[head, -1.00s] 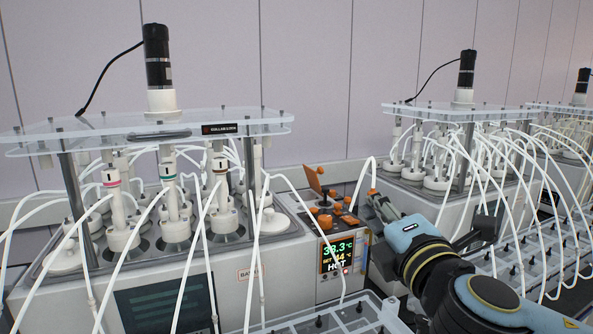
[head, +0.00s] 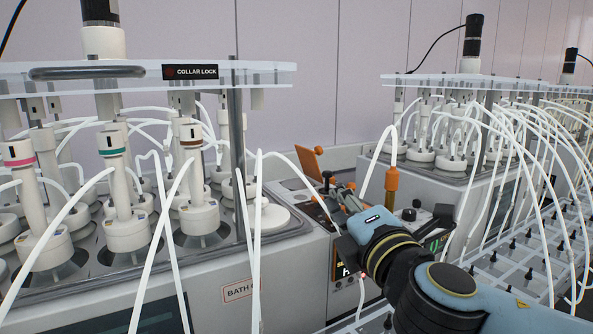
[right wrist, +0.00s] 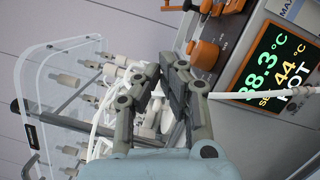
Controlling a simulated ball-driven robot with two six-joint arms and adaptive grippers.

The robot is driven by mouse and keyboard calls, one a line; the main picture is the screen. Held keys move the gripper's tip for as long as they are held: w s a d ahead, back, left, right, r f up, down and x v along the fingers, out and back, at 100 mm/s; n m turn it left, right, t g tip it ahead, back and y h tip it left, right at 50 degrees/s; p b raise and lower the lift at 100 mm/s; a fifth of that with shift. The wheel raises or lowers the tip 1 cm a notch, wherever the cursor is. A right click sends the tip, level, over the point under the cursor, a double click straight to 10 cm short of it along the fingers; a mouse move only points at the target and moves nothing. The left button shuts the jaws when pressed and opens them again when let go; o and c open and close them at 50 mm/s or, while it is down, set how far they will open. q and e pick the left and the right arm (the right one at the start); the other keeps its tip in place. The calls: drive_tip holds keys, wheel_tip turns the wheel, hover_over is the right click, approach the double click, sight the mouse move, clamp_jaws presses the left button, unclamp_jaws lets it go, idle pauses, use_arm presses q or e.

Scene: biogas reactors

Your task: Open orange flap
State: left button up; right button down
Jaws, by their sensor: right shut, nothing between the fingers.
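The orange flap (head: 308,163) is a small flat plate standing up, tilted, at the back of the control panel between the two bath units. My right gripper (head: 330,184) is shut and empty, over this panel, with its tips just right of and below the flap. In the right wrist view the shut fingers (right wrist: 168,62) lie beside the panel. An orange knob (right wrist: 205,54) and other orange parts show there, but I cannot tell which one is the flap. My gripper and wrist hide much of the panel in the head view. My left gripper is not in view.
A thin white hose (head: 294,164) runs close to my right gripper. The lit display (right wrist: 270,65) sits below the orange controls. Reactor vessels with many hoses (head: 125,200) fill the left bath. An orange-capped tube (head: 391,180) stands right of my gripper.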

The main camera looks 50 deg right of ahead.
drive_tip(key=shift+w+d+f, duration=0.1)
drive_tip(key=shift+w+d, duration=0.15)
drive_tip(key=shift+w, duration=0.35)
drive_tip(key=p, duration=0.5)
approach(313, 161)
drive_tip(key=w, duration=0.2)
drive_tip(key=w+r, duration=0.1)
drive_tip(key=w, duration=0.1)
drive_tip(key=w+r, duration=0.1)
drive_tip(key=w, duration=0.2)
drive_tip(key=shift+d+r, duration=0.1)
drive_tip(key=shift+r, duration=0.05)
drive_tip(key=shift+w+d, duration=0.35)
drive_tip(key=shift+w, duration=0.1)
